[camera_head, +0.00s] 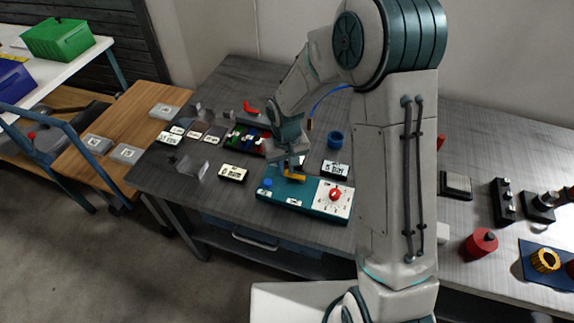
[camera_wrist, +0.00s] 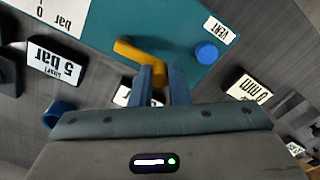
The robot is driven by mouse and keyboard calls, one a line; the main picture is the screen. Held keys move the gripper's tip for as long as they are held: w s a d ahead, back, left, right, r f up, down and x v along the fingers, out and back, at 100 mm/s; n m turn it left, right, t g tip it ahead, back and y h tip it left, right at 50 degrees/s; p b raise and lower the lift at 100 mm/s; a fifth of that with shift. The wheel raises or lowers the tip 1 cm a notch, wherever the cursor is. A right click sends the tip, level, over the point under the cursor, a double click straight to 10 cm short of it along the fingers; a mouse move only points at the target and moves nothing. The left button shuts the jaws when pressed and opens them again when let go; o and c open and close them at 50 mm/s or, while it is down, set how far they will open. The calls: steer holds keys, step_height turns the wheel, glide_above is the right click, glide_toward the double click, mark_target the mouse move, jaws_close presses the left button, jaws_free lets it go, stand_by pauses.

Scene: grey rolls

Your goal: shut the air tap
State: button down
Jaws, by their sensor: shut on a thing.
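The air tap is a yellow lever (camera_head: 295,178) on the top of a teal panel box (camera_head: 312,205). In the wrist view the yellow lever (camera_wrist: 128,49) is bent, and one end runs in between my finger tips. A white dial plate with a red knob (camera_head: 335,194) is at the box's right end.
A "5 bar" sign (camera_head: 335,169) stands behind the box, and another sign (camera_head: 232,173) stands to its left. A blue ring-shaped cup (camera_head: 335,140) is farther back. A clear block (camera_head: 193,168) and several small parts lie left. A red cylinder (camera_head: 481,243) is at right.

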steer(key=s+n, duration=0.1)
steer(key=n, duration=0.1)
steer(key=shift+s+a+n, duration=0.1)
steer(key=shift+n, duration=0.3)
steer(key=s+n, duration=0.1)
steer(key=n, duration=0.1)
steer(key=shift+s+n+b, duration=0.1)
steer(key=shift+n+b, duration=0.2)
steer(key=shift+n, duration=0.1)
steer(key=n, duration=0.1)
steer(key=s+n, duration=0.1)
steer(key=n, duration=0.1)
steer(key=n+p, duration=0.1)
steer(key=shift+s+d+r+n, duration=0.1)
steer(key=shift+s+d+n, duration=0.2)
steer(key=shift+s+d, duration=0.1)
steer(key=n+p, duration=0.1)
steer(key=n, duration=0.1)
steer(key=s+d+n, duration=0.1)
steer(key=n, duration=0.1)
steer(key=shift+s+p, duration=0.1)
steer(key=shift+p, duration=0.3)
steer(key=shift+s+d+n+p, duration=0.15)
steer(key=shift+d+n+p, duration=0.2)
steer(key=shift+n, duration=0.45)
steer(key=shift+s+d+n+p, duration=0.15)
steer(key=shift+d+n+p, duration=0.15)
steer(key=shift+n, duration=0.5)
